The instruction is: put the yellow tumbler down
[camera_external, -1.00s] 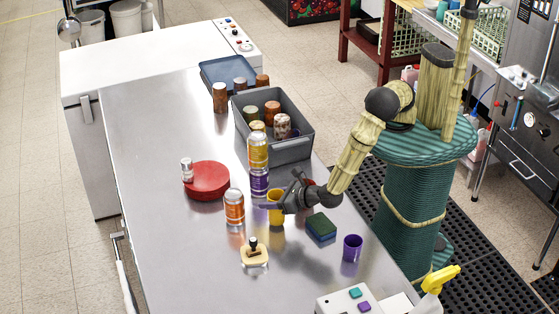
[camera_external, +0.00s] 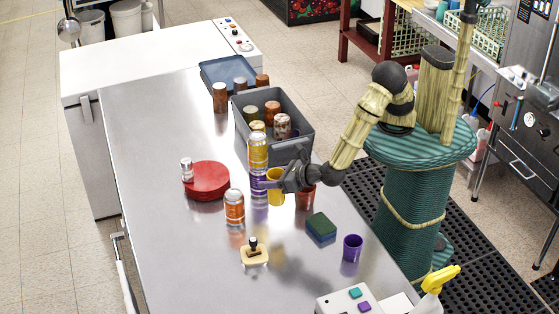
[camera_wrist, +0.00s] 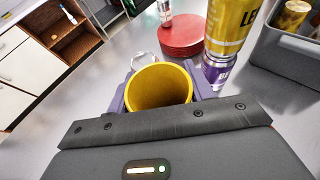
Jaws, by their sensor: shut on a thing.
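The yellow tumbler (camera_external: 275,190) is upright between the purple fingers of my gripper (camera_external: 271,184), which is shut on it. In the wrist view the tumbler (camera_wrist: 158,88) shows its open, empty mouth between the fingers (camera_wrist: 160,80). It is over the middle of the steel counter (camera_external: 160,150), just right of a stack of a yellow can (camera_external: 257,150) on a purple can (camera_external: 259,183). I cannot tell whether its base touches the counter.
A grey bin (camera_external: 291,153) holding cans stands behind my gripper. A red tumbler (camera_external: 306,201) is close on the right. A red round block (camera_external: 207,181), an orange can (camera_external: 234,207), a stamp (camera_external: 254,254), a sponge (camera_external: 321,229) and a purple tumbler (camera_external: 352,247) stand around. The front-left counter is clear.

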